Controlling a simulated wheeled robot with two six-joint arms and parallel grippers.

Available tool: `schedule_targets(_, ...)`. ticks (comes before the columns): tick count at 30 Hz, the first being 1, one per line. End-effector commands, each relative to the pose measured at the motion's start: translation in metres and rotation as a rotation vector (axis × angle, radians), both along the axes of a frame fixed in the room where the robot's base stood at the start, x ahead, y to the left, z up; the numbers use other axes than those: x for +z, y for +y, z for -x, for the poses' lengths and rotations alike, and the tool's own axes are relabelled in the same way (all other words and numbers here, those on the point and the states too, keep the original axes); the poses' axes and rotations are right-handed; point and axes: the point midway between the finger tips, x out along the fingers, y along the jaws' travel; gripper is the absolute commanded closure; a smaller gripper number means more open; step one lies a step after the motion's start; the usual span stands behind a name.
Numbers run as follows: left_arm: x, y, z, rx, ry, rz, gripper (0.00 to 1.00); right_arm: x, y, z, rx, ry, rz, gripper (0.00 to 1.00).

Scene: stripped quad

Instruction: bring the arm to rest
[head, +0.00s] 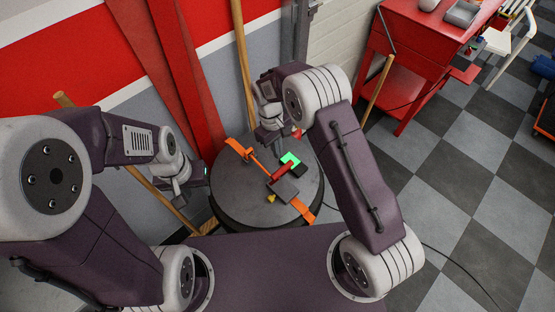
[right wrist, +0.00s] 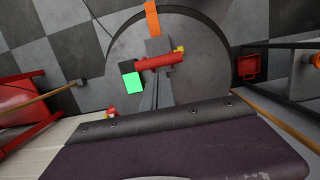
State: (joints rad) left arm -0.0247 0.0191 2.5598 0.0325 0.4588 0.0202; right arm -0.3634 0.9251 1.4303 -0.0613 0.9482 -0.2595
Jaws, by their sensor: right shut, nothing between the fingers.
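My right gripper (head: 268,138) is shut and empty, above the back part of a round dark stand (head: 233,208). In the right wrist view its closed grey fingers (right wrist: 156,95) point toward the items on the stand. My left gripper (head: 192,182) hangs at the left edge of the stand, apart from the items; its finger opening is not clear. On the stand lie a red cylinder (head: 282,172), a bright green piece (head: 291,159), a dark block (head: 299,171) and a grey block (head: 285,190).
Orange strips (head: 302,210) lie on the stand. A red workbench (head: 416,35) stands at the back right, and a white chair (head: 511,42) beside it. Wooden poles (head: 243,60) and red posts (head: 185,75) stand by the wall. The checkered floor at right is mostly clear, with a dark cable.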

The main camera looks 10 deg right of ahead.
Motion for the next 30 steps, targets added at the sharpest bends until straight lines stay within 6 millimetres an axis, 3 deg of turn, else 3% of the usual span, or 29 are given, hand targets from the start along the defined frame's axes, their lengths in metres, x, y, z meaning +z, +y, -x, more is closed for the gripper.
schedule_targets(6,-0.005,0.0,0.0,0.0,0.0,0.0,0.64,0.025,0.002,-0.002,0.0,-0.002,-0.002,1.0)
schedule_targets(18,-0.005,0.0,0.0,0.0,0.0,0.0,0.64,0.03,-0.004,-0.005,-0.016,-0.008,-0.004,1.0)
schedule_targets(20,-0.006,0.0,0.0,0.0,0.0,0.0,0.64,0.044,-0.01,-0.015,-0.038,-0.043,-0.016,1.0)
schedule_targets(22,-0.007,0.0,0.0,0.0,0.0,0.0,0.64,0.073,-0.028,-0.023,-0.083,-0.092,-0.032,1.0)
schedule_targets(24,-0.008,0.0,0.0,0.0,0.0,0.0,0.64,0.099,-0.053,-0.01,-0.14,-0.112,-0.04,1.0)
schedule_targets(27,-0.01,0.0,0.0,0.0,0.0,0.0,0.64,0.121,-0.086,0.023,-0.243,-0.147,-0.057,1.0)
schedule_targets(30,-0.011,0.0,0.0,0.0,0.0,0.0,0.64,0.127,-0.111,0.067,-0.366,-0.185,-0.074,1.0)
